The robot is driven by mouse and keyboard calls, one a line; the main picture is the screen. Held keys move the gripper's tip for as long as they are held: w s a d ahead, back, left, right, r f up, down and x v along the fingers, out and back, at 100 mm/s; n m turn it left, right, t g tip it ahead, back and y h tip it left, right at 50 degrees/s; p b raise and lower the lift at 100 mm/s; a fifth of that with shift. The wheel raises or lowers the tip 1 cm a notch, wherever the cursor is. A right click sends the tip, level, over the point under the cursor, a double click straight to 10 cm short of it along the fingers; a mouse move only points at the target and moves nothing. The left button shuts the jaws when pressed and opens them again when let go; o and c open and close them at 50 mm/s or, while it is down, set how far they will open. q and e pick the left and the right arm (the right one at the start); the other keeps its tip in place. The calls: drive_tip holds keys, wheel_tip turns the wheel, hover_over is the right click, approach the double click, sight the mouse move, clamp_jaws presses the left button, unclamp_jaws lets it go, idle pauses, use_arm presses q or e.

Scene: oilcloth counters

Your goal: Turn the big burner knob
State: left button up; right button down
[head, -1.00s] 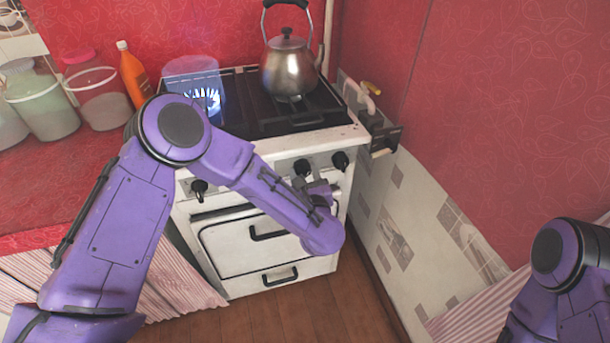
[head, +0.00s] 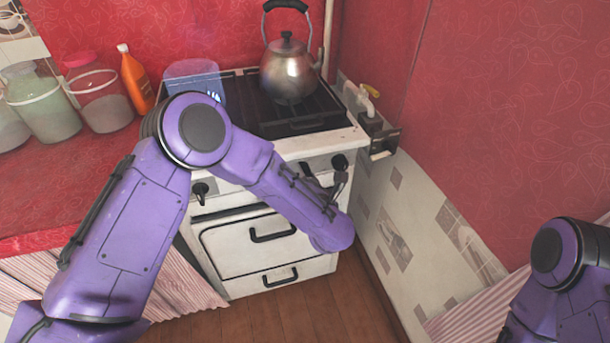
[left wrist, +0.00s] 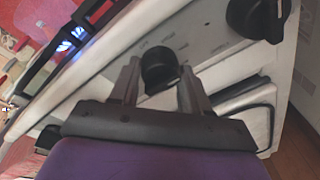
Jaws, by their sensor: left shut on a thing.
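The stove (head: 262,245) is white with black knobs on its front panel. My left gripper (left wrist: 160,72) is at the panel, with its two fingers on either side of a black knob (left wrist: 160,70) and shut on it. In the head view my purple left arm hides most of this gripper and part of the panel. Another black knob (left wrist: 258,17) is at the top right of the wrist view. In the head view a left knob (head: 200,191) and a right knob (head: 340,162) show. My right gripper is out of view.
A metal kettle (head: 290,72) stands on the black hob. Jars and an orange bottle (head: 136,78) stand on the left counter. A tiled wall (head: 400,215) is close on the right.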

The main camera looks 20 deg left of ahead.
use_arm(q)
drive_tip(key=m, duration=0.4)
drive_tip(key=shift+g+y+p, duration=0.3)
drive_tip(key=shift+y+p, duration=0.1)
drive_tip(key=m, duration=0.3)
drive_tip(key=shift+d+m+y+p, duration=0.1)
drive_tip(key=shift+m+y+p, duration=0.2)
drive_tip(key=shift+p, duration=0.05)
drive_tip(key=o, duration=0.7)
drive_tip(key=shift+o, duration=0.2)
drive_tip(key=b+v, duration=0.1)
drive_tip(key=v, duration=0.9)
drive_tip(key=shift+s+d, duration=0.15)
drive_tip(key=shift+d, duration=0.05)
